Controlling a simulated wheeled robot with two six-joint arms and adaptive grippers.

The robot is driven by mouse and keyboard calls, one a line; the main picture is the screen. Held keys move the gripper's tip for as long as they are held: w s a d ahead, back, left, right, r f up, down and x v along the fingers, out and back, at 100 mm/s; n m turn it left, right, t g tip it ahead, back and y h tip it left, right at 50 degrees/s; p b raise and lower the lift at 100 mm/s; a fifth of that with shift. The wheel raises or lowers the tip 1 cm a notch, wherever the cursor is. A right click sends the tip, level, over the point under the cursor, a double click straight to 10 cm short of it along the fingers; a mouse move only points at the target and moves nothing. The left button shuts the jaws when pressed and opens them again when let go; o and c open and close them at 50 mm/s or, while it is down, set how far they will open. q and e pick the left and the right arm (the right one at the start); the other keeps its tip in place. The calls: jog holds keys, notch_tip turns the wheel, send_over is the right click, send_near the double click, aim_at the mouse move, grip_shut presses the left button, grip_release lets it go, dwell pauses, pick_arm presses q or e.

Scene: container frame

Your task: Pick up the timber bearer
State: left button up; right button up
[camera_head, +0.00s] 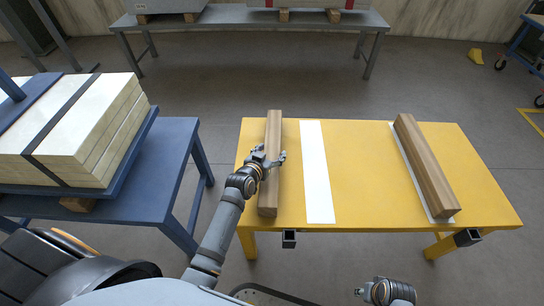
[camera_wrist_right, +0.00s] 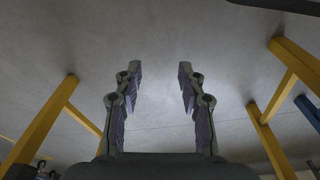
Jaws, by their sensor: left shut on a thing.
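A long brown timber bearer (camera_head: 270,196) lies lengthwise near the left edge of the yellow table (camera_head: 370,180). My left gripper (camera_head: 271,160) is shut on it around its middle, with a finger on each side. Whether the bearer touches the tabletop cannot be told. A second timber bearer (camera_head: 424,165) lies on a white strip on the right of the table, slightly slanted. My right gripper shows at the bottom of the head view (camera_head: 366,291), short of the table. In the right wrist view it (camera_wrist_right: 160,85) is open and empty, with bare floor beyond its fingers.
A bare white strip (camera_head: 317,172) lies beside the left bearer. A blue stand (camera_head: 166,165) on the left carries strapped pale slabs (camera_head: 80,130). A grey bench (camera_head: 235,16) with boxes stands behind. The yellow table between the strips is clear.

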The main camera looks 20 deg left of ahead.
aim_at(271, 153)
pick_arm(q)
jog(key=shift+r, duration=0.1)
jog(key=shift+c, duration=0.4)
jog(key=shift+r, duration=0.2)
notch_tip(271, 153, up, 3)
jog(key=shift+w+f+p, duration=0.1)
jog(key=shift+f+p, duration=0.1)
jog(key=shift+p, duration=0.6)
jog(key=a+r+p, duration=0.3)
jog(key=a+r, duration=0.7)
jog(key=a, duration=0.4)
pick_arm(e)
jog(key=s+d+f, duration=0.3)
jog(key=s+f, duration=0.3)
jog(key=f, duration=0.5)
jog(key=shift+s+d+f+h, duration=0.15)
jog(key=shift+d+f+h, duration=0.1)
jog(key=shift+h, duration=0.05)
